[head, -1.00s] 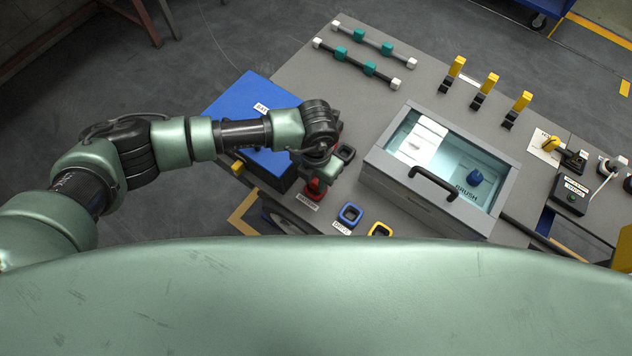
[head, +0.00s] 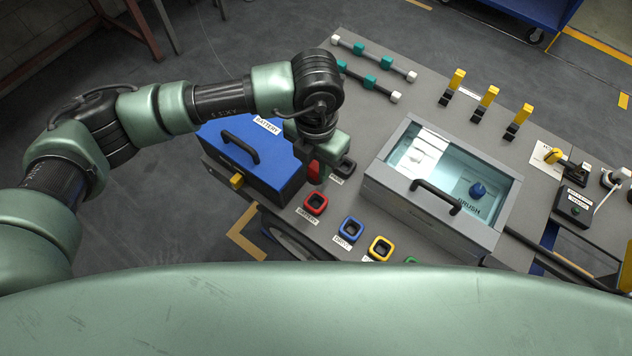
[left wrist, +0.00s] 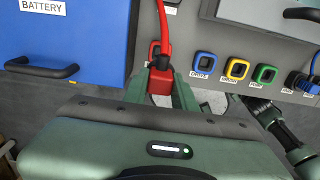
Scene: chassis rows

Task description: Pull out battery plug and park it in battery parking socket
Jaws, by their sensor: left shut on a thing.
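My left gripper (head: 317,168) is shut on the red battery plug (head: 313,173), which is clear of the red battery socket (head: 315,203). The socket shows as an empty square ring with its label in front. In the left wrist view the plug (left wrist: 160,82) sits between the two green fingers (left wrist: 160,88), with a red cable rising from it. The red socket (left wrist: 153,48) shows partly behind it there. The dark parking socket (head: 345,168) is just right of the gripper, partly hidden, with a small white label.
The blue battery box (head: 262,160) with a black handle stands close on the left. Blue (head: 351,229), yellow (head: 380,248) and green sockets continue the row toward the front right. A glass-topped drawer box (head: 440,190) stands right of the parking socket.

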